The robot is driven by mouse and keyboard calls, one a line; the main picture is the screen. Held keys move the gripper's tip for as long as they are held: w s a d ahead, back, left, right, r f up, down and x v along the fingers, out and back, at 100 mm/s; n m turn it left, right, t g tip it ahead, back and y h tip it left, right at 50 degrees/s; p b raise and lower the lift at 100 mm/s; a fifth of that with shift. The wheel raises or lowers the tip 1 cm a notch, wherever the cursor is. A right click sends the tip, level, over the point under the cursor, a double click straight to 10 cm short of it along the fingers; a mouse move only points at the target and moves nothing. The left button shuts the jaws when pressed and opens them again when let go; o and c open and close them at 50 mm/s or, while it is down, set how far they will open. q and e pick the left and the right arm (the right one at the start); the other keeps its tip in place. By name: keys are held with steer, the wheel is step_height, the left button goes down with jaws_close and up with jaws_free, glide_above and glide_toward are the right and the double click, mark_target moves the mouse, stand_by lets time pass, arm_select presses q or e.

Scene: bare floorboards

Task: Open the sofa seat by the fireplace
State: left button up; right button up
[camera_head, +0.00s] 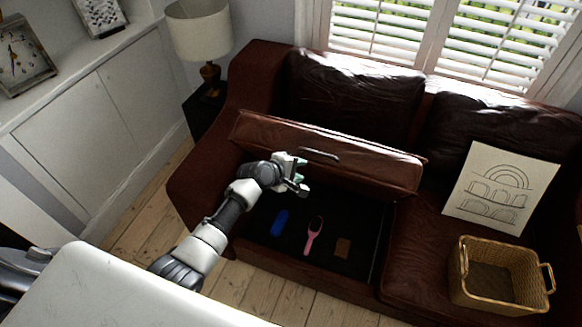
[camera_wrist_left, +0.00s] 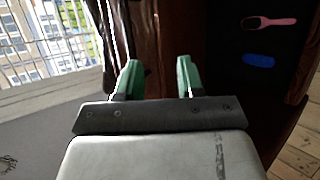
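The sofa (camera_head: 200,165) is dark brown leather. Its left seat (camera_head: 325,150) is raised and tilted up, with a dark handle (camera_head: 318,155) on it. Below it a dark storage compartment (camera_head: 372,235) lies open, holding a blue oval item (camera_head: 280,222), a pink brush (camera_head: 314,237) and a small brown item (camera_head: 342,247). My left gripper (camera_head: 299,178) is at the raised seat's lower left, below the handle. In the left wrist view its green fingertips (camera_wrist_left: 158,78) are apart with nothing between them; brown leather shows beyond. Contact with the seat cannot be told. My right gripper is not in view.
A wicker basket (camera_head: 462,290) and a sheet with a drawing (camera_head: 500,190) are on the right seat. A lamp (camera_head: 200,30) stands on a dark side table beyond the left armrest. White cabinets (camera_head: 85,125) line the left wall. Bare floorboards (camera_head: 250,285) show before the sofa.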

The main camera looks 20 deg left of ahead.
arm_select(q)
steer(key=shift+v, duration=1.5)
steer(key=s+a+f+m+g+y+b, duration=0.1)
steer(key=s+f+m, duration=0.1)
steer(key=s+f, duration=0.55)
steer(key=s+a+f+m+g+y+b, duration=0.15)
steer(key=s+f, duration=0.25)
steer(key=f, duration=0.6)
steer(key=s+a+f+m+g+y, duration=0.1)
steer(key=s+f+m+g, duration=0.15)
steer(key=s+f, duration=0.45)
steer(key=s+f+m+g, duration=0.1)
steer(key=s+f+m, duration=0.3)
steer(key=s, duration=0.6)
steer(key=s+f+m+g+y+b, duration=0.1)
steer(key=s+f+m, duration=0.3)
steer(key=s+f, duration=0.3)
steer(key=s+f+m+g+y+b, duration=0.1)
steer(key=s+f, duration=0.5)
steer(key=s, duration=0.9)
steer(key=a+m+g, duration=0.1)
steer(key=m, duration=0.1)
steer(key=shift+m, duration=0.4)
